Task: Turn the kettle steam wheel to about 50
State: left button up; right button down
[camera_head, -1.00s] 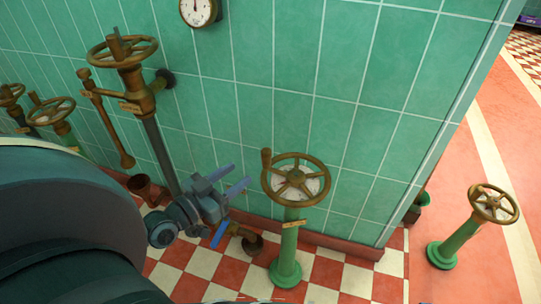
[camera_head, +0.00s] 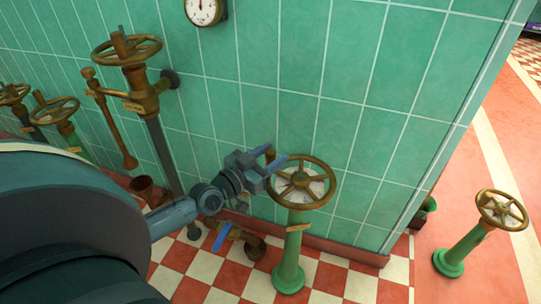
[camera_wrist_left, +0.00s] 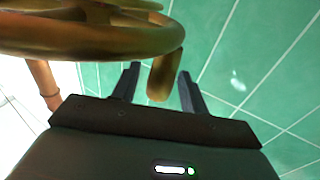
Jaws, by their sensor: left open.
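A brass handwheel (camera_head: 323,190) with a pale dial under its spokes tops a green pedestal (camera_head: 291,255) near the wall corner. An upright handle peg (camera_head: 269,153) stands on its left rim. The small label below is unreadable, so I cannot confirm it names the kettle steam wheel. My left gripper (camera_head: 274,168) is open at the wheel's left side, fingers toward the peg. In the left wrist view, the peg (camera_wrist_left: 162,82) shows between the open fingertips (camera_wrist_left: 160,72), with the rim (camera_wrist_left: 90,40) above; contact cannot be told. My right gripper is out of view.
A taller brass wheel (camera_head: 127,50) on a pipe stands left, with more wheels (camera_head: 56,110) beyond. A blue lever (camera_head: 222,236) on a low brass pipe lies below my gripper. Another pedestal wheel (camera_head: 502,210) stands right. A round gauge (camera_head: 205,10) hangs on the tiled wall.

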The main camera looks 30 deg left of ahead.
pick_arm(q)
jog(key=shift+c, duration=0.5)
grip_shut()
